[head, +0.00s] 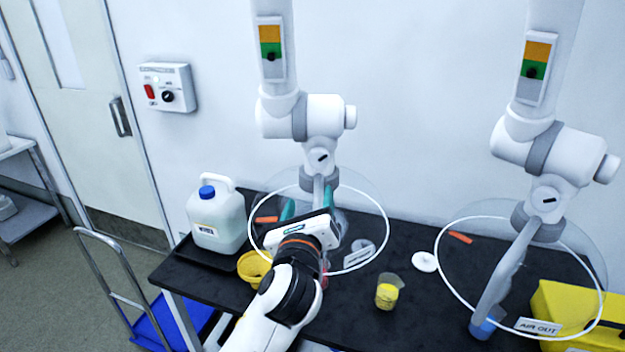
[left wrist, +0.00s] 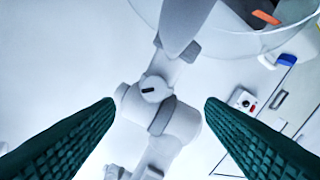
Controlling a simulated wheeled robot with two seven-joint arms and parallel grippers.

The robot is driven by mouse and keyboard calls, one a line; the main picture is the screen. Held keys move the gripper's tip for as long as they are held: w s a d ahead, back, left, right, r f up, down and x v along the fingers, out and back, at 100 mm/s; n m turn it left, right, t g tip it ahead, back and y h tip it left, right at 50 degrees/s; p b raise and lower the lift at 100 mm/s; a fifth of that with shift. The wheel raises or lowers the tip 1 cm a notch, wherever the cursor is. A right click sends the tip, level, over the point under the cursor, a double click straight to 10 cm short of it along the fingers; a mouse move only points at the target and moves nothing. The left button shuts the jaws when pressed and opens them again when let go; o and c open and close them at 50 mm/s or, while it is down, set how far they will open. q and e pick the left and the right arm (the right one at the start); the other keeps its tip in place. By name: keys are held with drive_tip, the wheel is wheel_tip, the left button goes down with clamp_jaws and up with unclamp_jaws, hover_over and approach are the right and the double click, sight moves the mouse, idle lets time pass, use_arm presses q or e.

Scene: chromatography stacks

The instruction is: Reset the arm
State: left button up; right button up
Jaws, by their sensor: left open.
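My left arm comes in from the bottom of the head view and reaches over the dark bench. Its gripper (head: 308,204) points up and away, at the left extraction arm (head: 305,117) and inside the outline of its clear hood. The teal fingers stand apart with nothing between them. In the left wrist view, the fingers (left wrist: 160,104) are wide apart, with the white extraction arm (left wrist: 172,118) seen behind the gap. I cannot tell how near the fingers are to the hood. My right gripper is not in view.
A white jug (head: 218,222) with a blue cap stands on a black tray at left. A yellow dish (head: 254,267) is partly behind my arm. A small yellow-filled beaker (head: 387,295), a white disc (head: 424,262) and a yellow box (head: 570,312) are to the right. A second extraction arm (head: 555,155) hangs at right.

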use_arm(q)
drive_tip(key=s+a+f+n+g+y, duration=0.1)
drive_tip(key=s+a+f+n+g, duration=0.4)
drive_tip(key=f+n, duration=0.4)
drive_tip(key=s+a+f+n+g+y, duration=0.1)
drive_tip(key=s+a+f+n+g, duration=0.2)
drive_tip(key=s+a+f+n, duration=0.6)
drive_tip(key=s+a+f+n+g, duration=0.3)
drive_tip(key=s+f+n, duration=0.3)
drive_tip(key=s, duration=0.3)
drive_tip(key=s+a+f+n+g, duration=0.2)
drive_tip(key=s+f+n+g, duration=0.3)
drive_tip(key=s, duration=0.4)
wheel_tip(320, 180, down, 27)
drive_tip(key=b, duration=0.2)
drive_tip(key=s+a+f+g+b, duration=0.1)
drive_tip(key=s+a+f, duration=0.2)
drive_tip(key=s+f, duration=1.4)
drive_tip(key=shift+s+f, duration=0.35)
drive_tip(key=shift+f, duration=0.55)
